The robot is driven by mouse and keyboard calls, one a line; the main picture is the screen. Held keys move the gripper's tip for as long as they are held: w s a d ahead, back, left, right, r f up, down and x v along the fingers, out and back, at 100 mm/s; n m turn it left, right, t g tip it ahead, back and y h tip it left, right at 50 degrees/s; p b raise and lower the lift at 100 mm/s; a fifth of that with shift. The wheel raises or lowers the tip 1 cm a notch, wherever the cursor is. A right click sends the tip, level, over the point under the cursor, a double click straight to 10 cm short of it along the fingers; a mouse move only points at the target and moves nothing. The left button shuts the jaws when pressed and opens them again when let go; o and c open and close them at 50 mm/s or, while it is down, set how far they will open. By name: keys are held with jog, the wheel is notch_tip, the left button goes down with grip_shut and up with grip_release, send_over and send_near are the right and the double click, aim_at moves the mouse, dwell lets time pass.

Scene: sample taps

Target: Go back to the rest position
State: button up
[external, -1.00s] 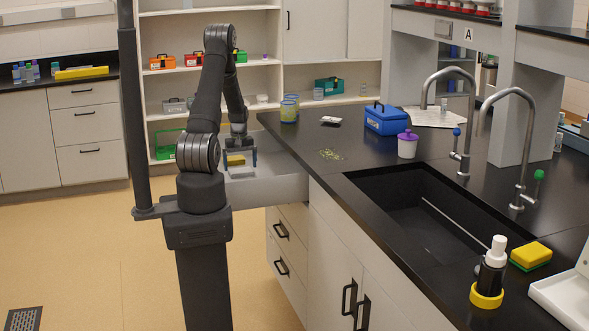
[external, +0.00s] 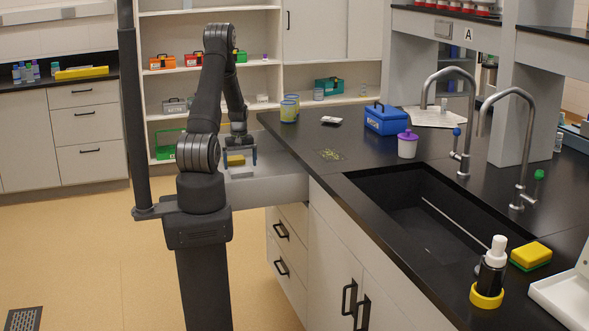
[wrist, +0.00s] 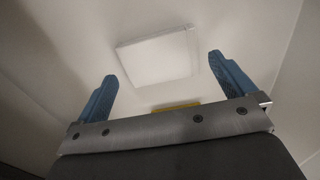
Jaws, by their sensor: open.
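My gripper (external: 240,158) is open at the end of my folded arm, above the pulled-out drawer (external: 275,188) at the left end of the black bench. In the wrist view its two blue fingers (wrist: 165,85) stand wide apart with nothing between them. A yellow object (external: 236,160) shows near the fingers in the external view, and its edge shows just past the gripper bar in the wrist view (wrist: 177,105). A white flat rectangular thing (wrist: 158,58) lies beyond the fingertips.
The black bench (external: 300,140) stands right of my arm, carrying a blue box (external: 387,119), a purple-lidded cup (external: 407,144) and two taps by the sink (external: 430,215). A black bottle (external: 490,272) and yellow sponge (external: 531,254) stand at its front. The floor at left is clear.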

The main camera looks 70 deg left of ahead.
notch_tip(320, 180, up, 9)
notch_tip(320, 180, down, 11)
jog(key=shift+d+f, duration=0.1)
jog(key=shift+f, duration=0.1)
jog(key=r, duration=0.4)
jog(key=shift+w+d+r, duration=0.25)
jog(key=shift+d, duration=0.1)
jog(key=w+d+r, duration=0.6)
jog(key=d+r, duration=0.1)
jog(key=d, duration=0.2)
notch_tip(320, 180, up, 22)
jog(key=f, duration=0.1)
jog(key=w+d, duration=0.6)
jog(key=d, duration=0.1)
jog(key=shift+w+d, duration=0.3)
jog(key=shift+d, duration=0.1)
jog(key=shift+r, duration=0.1)
